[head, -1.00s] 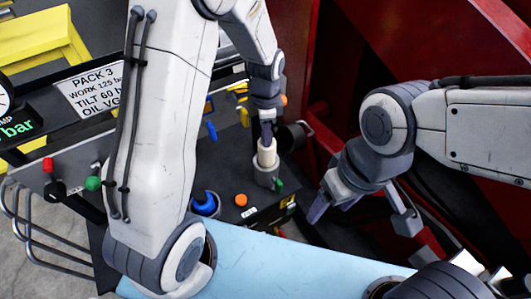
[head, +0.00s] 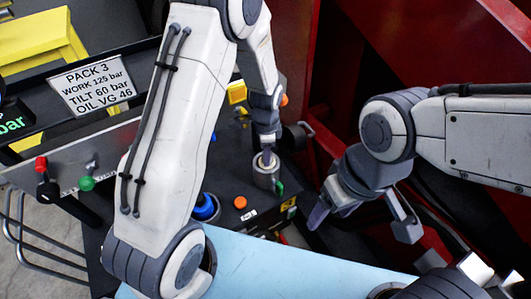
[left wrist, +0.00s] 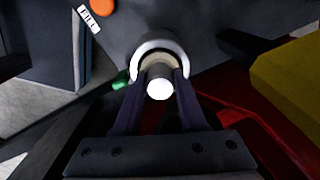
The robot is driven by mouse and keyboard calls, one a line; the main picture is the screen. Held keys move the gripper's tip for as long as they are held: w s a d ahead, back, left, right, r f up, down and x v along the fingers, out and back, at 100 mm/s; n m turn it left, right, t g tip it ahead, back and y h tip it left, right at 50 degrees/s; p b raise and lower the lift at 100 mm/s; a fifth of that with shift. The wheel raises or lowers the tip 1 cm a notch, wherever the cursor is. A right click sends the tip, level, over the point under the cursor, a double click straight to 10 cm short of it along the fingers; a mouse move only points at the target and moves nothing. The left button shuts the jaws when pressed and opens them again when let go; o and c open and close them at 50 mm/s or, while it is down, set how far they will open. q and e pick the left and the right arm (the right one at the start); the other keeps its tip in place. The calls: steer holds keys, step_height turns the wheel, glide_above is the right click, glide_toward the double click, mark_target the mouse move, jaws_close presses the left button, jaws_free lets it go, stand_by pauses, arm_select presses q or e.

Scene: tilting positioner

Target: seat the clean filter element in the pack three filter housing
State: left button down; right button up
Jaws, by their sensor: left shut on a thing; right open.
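The filter housing (head: 267,180) is a short grey metal cup on the dark pack top in the head view. My left gripper (head: 265,150) points down over its mouth, shut on the pale filter element. In the left wrist view, the element's white end (left wrist: 160,89) lies between the two fingers, and the housing's light rim (left wrist: 160,45) curves around behind it. The element is largely down inside the housing; its lower end and seating depth are hidden. My right gripper (head: 362,218) is open and empty, right of the housing.
A PACK 3 sign (head: 91,83) stands at the left. Around the housing are an orange button (head: 240,202), a blue round part (head: 206,207) and a green handle (head: 280,188). A light blue surface (head: 270,268) lies in front. Red structure (head: 430,50) rises behind my right arm.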

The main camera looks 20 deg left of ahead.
arm_select(q)
steer(key=shift+c, duration=2.3)
jaws_free()
step_height(320, 180, up, 11)
steer(key=p, duration=0.3)
steer(key=s+d+r+n, duration=0.3)
steer(key=s+d+r, duration=0.55)
steer(key=s, duration=0.25)
steer(key=s+r+n+h, duration=0.1)
steer(key=s+r+n, duration=0.2)
steer(key=s, duration=0.9)
steer(key=shift+s, duration=0.4)
steer(key=shift+r, duration=0.1)
